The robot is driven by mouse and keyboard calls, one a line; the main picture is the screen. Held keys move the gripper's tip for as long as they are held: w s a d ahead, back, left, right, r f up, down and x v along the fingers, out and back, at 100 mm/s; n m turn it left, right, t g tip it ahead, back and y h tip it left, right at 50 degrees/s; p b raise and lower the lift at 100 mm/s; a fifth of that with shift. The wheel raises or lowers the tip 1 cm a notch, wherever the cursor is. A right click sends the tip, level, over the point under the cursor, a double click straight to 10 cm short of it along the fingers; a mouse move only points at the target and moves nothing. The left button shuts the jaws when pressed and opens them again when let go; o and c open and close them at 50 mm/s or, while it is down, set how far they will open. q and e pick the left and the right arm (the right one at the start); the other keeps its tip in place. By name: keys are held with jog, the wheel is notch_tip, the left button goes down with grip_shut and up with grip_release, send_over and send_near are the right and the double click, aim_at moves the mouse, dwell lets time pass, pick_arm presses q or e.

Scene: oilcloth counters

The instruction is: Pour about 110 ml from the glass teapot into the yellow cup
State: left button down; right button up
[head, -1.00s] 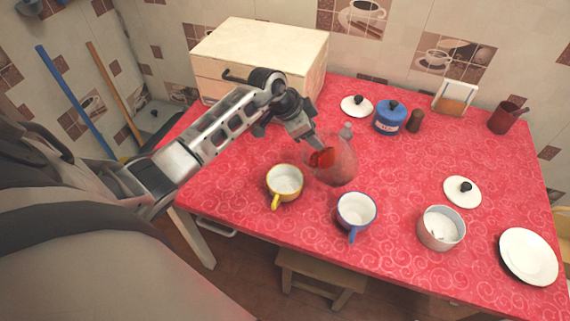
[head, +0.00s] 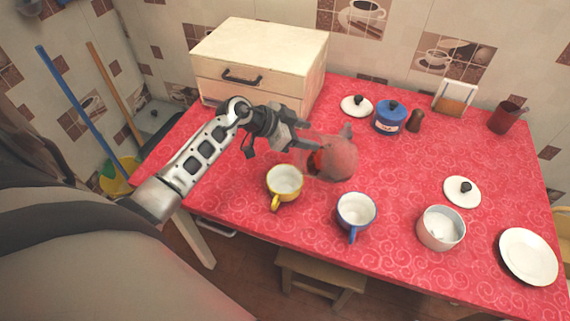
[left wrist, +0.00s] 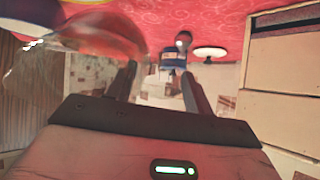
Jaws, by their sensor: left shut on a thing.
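The clear glass teapot (head: 338,160) shows the red cloth through it and is held behind and to the right of the yellow cup (head: 285,182). Its exact tilt is hard to tell. My left gripper (head: 302,140) is shut on the teapot, coming from the left; the grip point itself is unclear. In the left wrist view the teapot's blurred glass (left wrist: 95,40) is at the upper left, beside the fingers. The yellow cup stands upright with a white inside; I cannot make out liquid in it. No stream is visible. My right gripper is out of view.
A blue-rimmed cup (head: 356,211) stands right of the yellow cup, with a white bowl (head: 441,229) and plate (head: 528,257) further right. A blue pot (head: 390,118) and a white lid (head: 356,105) are behind the teapot. A wooden drawer box (head: 260,60) stands at the back left.

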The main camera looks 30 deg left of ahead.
pick_arm(q)
jog(key=shift+r+t+h, duration=0.15)
jog(key=shift+t+h, duration=0.35)
jog(key=shift+t, duration=0.1)
jog(key=shift+a+f+b, duration=0.1)
jog(key=shift+f+b, duration=0.1)
jog(key=shift+b, duration=0.3)
jog(key=shift+s+r+t+b, duration=0.1)
jog(key=shift+r+t+b, duration=0.15)
jog(key=shift+b, duration=0.3)
jog(key=shift+h+b, duration=0.3)
jog(key=shift+b, duration=0.05)
jog(key=t+b, duration=0.1)
jog(key=b, duration=0.2)
jog(key=shift+s+a+r+n, duration=0.1)
jog(key=shift+s+a+n, duration=0.05)
jog(key=shift+n, duration=0.15)
jog(key=shift+s+r+h, duration=0.1)
jog(key=shift+r+h, duration=0.1)
jog(key=shift+h, duration=0.1)
jog(key=shift+s+a+r+t, duration=0.1)
jog(key=shift+s+a+t, duration=0.15)
jog(key=shift+a+t, duration=0.1)
jog(key=shift+r, duration=0.1)
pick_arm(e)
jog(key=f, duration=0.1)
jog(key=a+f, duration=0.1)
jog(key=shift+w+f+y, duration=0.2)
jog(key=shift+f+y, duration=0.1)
